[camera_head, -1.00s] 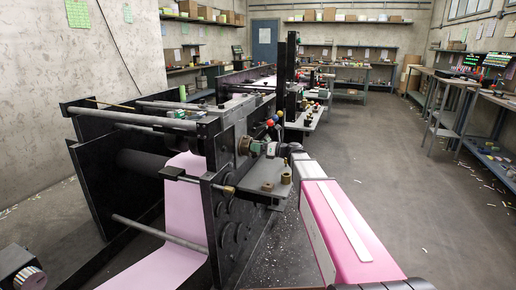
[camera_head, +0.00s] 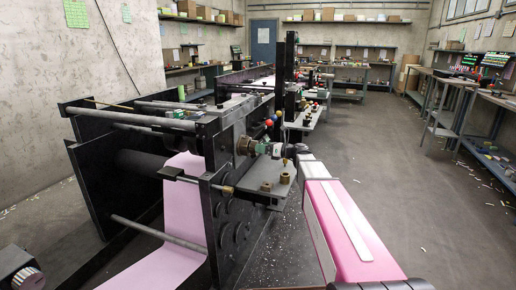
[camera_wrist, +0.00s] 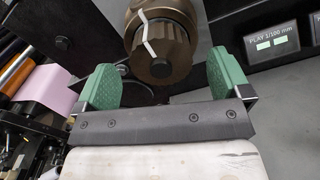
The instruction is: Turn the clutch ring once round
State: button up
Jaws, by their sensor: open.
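The clutch ring (camera_wrist: 172,48) is a bronze-brown knurled ring with a pale strip on its face, at the top middle of the wrist view. In the head view the ring (camera_head: 243,145) sits on the side of the dark machine frame. My gripper (camera_wrist: 165,78) is open, with one green finger pad on each side of the ring's lower part. The pads look apart from the ring, with a gap on both sides. In the head view my gripper (camera_head: 266,149) points left at the ring, and its far finger is hidden.
A pink web (camera_head: 183,205) runs over rollers left of the machine frame (camera_head: 228,205). A small shelf (camera_head: 262,190) with brass parts lies just below my gripper. A display panel (camera_wrist: 273,43) reading "PLAY 1/100 mm" is right of the ring.

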jog(key=v, duration=0.7)
jog(key=shift+s+d, duration=0.15)
jog(key=shift+d, duration=0.2)
jog(key=s+a+f+n+g+h, duration=0.2)
jog(key=s+f+n+g+h, duration=0.2)
jog(key=s+f+n+h, duration=0.75)
jog(key=s+d+f+n+g+h, duration=0.1)
jog(key=s+d+f+n+h, duration=0.1)
jog(key=s+d+f+n, duration=0.2)
jog(key=s+d+f+n+g+h, duration=0.1)
jog(key=s+d+f+n+h, duration=0.2)
jog(key=s+f+n, duration=0.7)
jog(key=shift+s+d+f+g, duration=0.25)
jog(key=shift+d+f+g, duration=0.15)
jog(key=shift+f, duration=0.05)
